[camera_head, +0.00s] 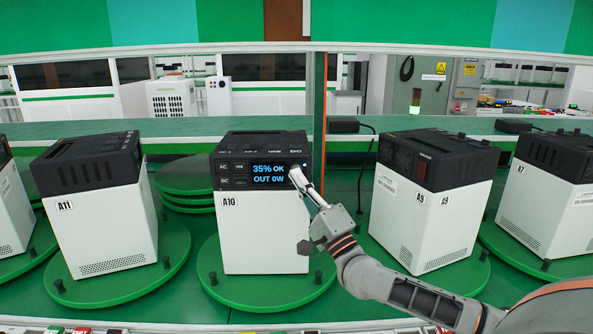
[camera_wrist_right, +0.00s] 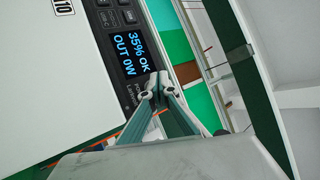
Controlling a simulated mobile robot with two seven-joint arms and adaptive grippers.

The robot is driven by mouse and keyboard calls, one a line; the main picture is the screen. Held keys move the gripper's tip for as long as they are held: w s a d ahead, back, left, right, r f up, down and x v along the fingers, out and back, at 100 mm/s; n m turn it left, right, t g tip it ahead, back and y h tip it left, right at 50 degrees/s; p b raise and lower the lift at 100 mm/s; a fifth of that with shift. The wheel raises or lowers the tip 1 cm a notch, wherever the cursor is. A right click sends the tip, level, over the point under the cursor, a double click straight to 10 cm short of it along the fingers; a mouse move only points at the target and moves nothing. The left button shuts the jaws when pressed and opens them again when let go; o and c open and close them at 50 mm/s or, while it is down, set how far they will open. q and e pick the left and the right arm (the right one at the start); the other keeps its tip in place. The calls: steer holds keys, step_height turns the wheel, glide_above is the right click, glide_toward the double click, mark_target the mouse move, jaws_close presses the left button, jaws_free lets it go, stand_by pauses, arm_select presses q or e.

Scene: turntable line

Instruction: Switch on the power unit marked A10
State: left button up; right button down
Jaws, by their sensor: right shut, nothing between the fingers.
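The power unit marked A10 (camera_head: 265,232) is a white box with a black top, upright on a green round turntable (camera_head: 230,297). Its front display (camera_head: 268,174) is lit and reads 35% OK, OUT 0W; it also shows in the right wrist view (camera_wrist_right: 130,52). My right gripper (camera_head: 296,175) is shut and empty, its fingertips at the right end of the black front panel, beside the display. In the right wrist view the fingertips (camera_wrist_right: 154,84) are close to the panel by the POWER label and hide part of it. I cannot tell whether they touch. My left gripper is not in view.
Power unit A11 (camera_head: 104,230) stands on the left, unit A9 (camera_head: 420,215) on the right and unit A7 (camera_head: 550,210) at the far right, each on a green turntable. Stacked green discs (camera_head: 185,180) lie behind A10. An upright post (camera_head: 319,105) stands behind A10.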

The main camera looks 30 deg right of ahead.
steer(key=s+a+p, duration=0.1)
steer(key=s+p, duration=0.1)
steer(key=s, duration=0.1)
steer(key=s+a, duration=0.1)
steer(key=shift+s+a+p, duration=0.15)
steer(key=shift+a+p, duration=0.15)
steer(key=shift+p, duration=0.1)
stand_by(0.6)
steer(key=s+a+f+n+g+y, duration=0.4)
steer(key=a+f+n, duration=0.4)
steer(key=f, duration=0.6)
steer(key=s+a+f+n+g+y, duration=0.1)
steer(key=s+a+f+n+g, duration=0.35)
steer(key=f, duration=0.85)
steer(key=s+a+f+n+g+h, duration=0.1)
steer(key=s+a+f+n+g, duration=0.1)
steer(key=s+f+n, duration=0.2)
steer(key=s+a+f+n+g+h, duration=0.1)
steer(key=s+f+n+g+h, duration=0.1)
steer(key=s+f, duration=0.8)
step_height(320, 180, down, 6)
steer(key=shift+a+f+n+g, duration=0.1)
steer(key=shift+a+n+g, duration=0.4)
steer(key=shift+n, duration=0.45)
